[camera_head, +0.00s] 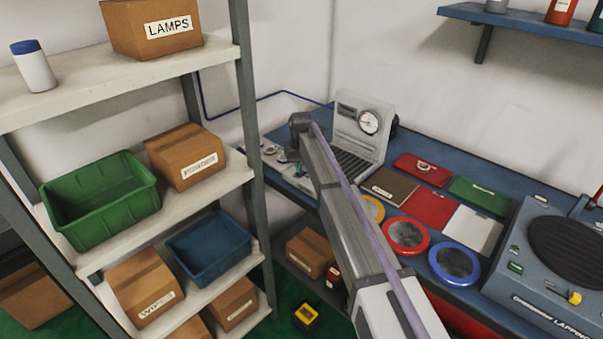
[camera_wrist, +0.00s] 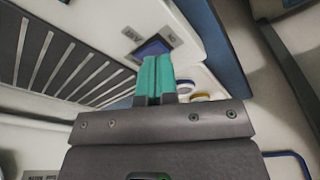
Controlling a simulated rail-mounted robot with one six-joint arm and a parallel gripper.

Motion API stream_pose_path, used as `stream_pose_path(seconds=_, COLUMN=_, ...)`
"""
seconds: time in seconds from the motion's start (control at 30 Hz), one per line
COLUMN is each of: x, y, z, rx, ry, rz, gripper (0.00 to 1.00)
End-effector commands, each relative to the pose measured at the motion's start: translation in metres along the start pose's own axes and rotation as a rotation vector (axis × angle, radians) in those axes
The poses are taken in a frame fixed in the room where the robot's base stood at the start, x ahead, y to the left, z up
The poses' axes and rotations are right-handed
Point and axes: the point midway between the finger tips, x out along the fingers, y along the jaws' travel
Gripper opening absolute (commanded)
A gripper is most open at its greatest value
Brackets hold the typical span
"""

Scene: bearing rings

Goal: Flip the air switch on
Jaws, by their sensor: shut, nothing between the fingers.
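A pale machine with a round gauge (camera_head: 362,125) stands at the back of the blue bench. In the wrist view its pale panel (camera_wrist: 190,40) carries a dark blue switch (camera_wrist: 154,46) with small labels on both sides; I take this as the air switch. The teal fingers of my gripper (camera_wrist: 155,62) are shut together and empty. Their tips lie over the switch's lower edge in the picture. I cannot tell whether they touch it, or which way it is set. In the head view the switch cannot be made out by my arm.
A slatted dark grille (camera_wrist: 60,55) lies left of the switch. Two round knobs or caps (camera_wrist: 200,97) sit just right of the fingers. On the bench (camera_head: 330,107) are coloured trays, ringed discs and a lapping machine (camera_head: 545,260). A shelf rack (camera_head: 252,110) stands close on the left.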

Motion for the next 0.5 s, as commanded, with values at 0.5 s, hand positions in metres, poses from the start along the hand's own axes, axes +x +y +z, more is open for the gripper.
stream_pose_path(seconds=0.5, x=0.0085, y=0.0, z=0.0013, rx=0.0, ry=0.0, rz=0.0, gripper=0.0)
